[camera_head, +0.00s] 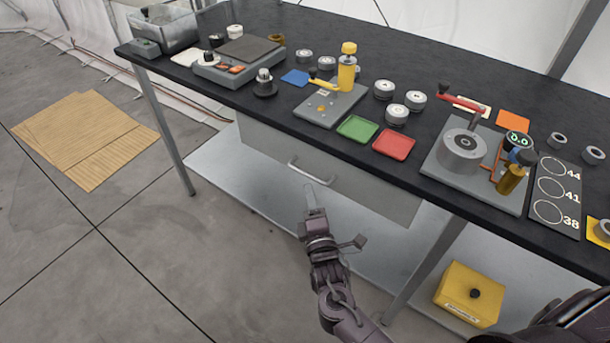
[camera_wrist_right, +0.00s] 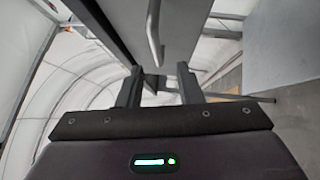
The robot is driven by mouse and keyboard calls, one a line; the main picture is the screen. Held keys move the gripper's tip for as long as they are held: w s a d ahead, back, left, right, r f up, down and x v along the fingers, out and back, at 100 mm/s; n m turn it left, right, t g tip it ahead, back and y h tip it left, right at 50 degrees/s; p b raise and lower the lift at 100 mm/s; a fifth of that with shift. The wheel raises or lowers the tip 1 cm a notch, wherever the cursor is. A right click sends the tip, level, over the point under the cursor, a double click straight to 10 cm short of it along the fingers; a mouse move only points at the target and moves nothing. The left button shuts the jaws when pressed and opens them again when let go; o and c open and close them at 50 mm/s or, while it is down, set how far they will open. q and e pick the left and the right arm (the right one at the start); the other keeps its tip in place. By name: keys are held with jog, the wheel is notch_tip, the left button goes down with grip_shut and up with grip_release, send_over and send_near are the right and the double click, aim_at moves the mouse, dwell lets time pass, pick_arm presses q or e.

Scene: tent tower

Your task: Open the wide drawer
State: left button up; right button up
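The wide drawer (camera_head: 345,180) is a pale grey front under the black table top, and it looks shut. Its silver bar handle (camera_head: 312,172) runs along the upper part of the front. My right gripper (camera_head: 314,198) is in front of the drawer, its fingertips just below the handle in the head view. In the right wrist view the gripper (camera_wrist_right: 158,84) is open, with nothing between its fingers. The handle (camera_wrist_right: 154,35) shows beyond the fingertips, roughly in line with the gap, apart from them. My left gripper is not in view.
The black table top (camera_head: 270,95) carries a scale, several weights, a yellow bottle (camera_head: 347,68) and coloured trays. A table leg (camera_head: 168,130) stands left of the drawer. A lower shelf (camera_head: 235,170) and a yellow box (camera_head: 470,293) are below. Floor in front is clear.

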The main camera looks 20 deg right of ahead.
aim_at(306, 174)
jog(key=w, duration=0.2)
jog(key=w+r, duration=0.1)
jog(key=w, duration=0.1)
jog(key=w+d, duration=0.1)
jog(key=w, duration=0.2)
jog(key=shift+r, duration=0.15)
grip_shut()
